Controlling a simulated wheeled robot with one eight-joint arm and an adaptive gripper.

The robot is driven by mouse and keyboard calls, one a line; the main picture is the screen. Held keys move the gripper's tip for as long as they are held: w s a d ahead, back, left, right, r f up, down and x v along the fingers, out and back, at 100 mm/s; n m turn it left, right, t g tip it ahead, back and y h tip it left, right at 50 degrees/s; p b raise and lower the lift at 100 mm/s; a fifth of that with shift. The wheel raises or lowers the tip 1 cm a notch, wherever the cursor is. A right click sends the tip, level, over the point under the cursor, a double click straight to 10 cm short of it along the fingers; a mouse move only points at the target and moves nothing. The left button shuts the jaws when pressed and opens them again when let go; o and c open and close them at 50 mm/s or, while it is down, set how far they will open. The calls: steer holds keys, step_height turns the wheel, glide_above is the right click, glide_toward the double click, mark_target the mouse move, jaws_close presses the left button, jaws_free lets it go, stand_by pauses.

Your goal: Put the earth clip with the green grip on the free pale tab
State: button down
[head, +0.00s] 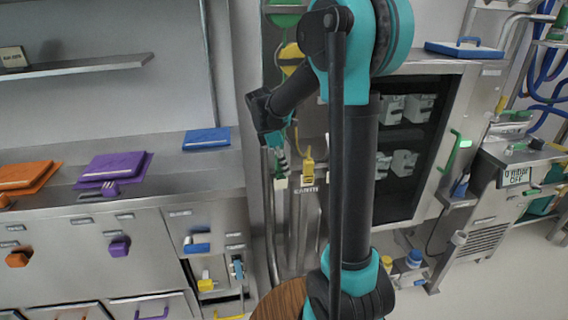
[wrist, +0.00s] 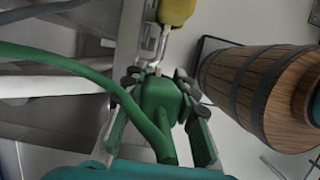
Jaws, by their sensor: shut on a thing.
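The green-gripped earth clip (wrist: 159,98) is between the fingers of my gripper (wrist: 162,83) in the wrist view. My gripper is shut on its green grip, and a thick green cable curves away to the left. The clip's front end points toward a metal piece below a yellow-gripped clip (wrist: 175,11). In the head view the yellow clip (head: 308,163) hangs at a pale tab. Another pale tab (head: 280,184) lies to its left, just below my gripper (head: 280,160). I cannot tell whether the green clip touches that tab.
A wooden barrel (wrist: 250,85) stands to the right in the wrist view; its top (head: 279,301) shows low in the head view. A steel counter (head: 60,190) with coloured lids lies left. An open dark cabinet (head: 412,150) is right, partly behind my arm.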

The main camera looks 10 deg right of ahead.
steer(key=shift+f, duration=0.5)
steer(key=shift+f, duration=1.05)
stand_by(0.9)
steer(key=c, duration=1.1)
jaws_free()
steer(key=shift+r, duration=0.15)
steer(key=v, duration=1.1)
steer(key=shift+a+r, duration=0.2)
steer(key=shift+r, duration=0.15)
steer(key=shift+s, duration=0.1)
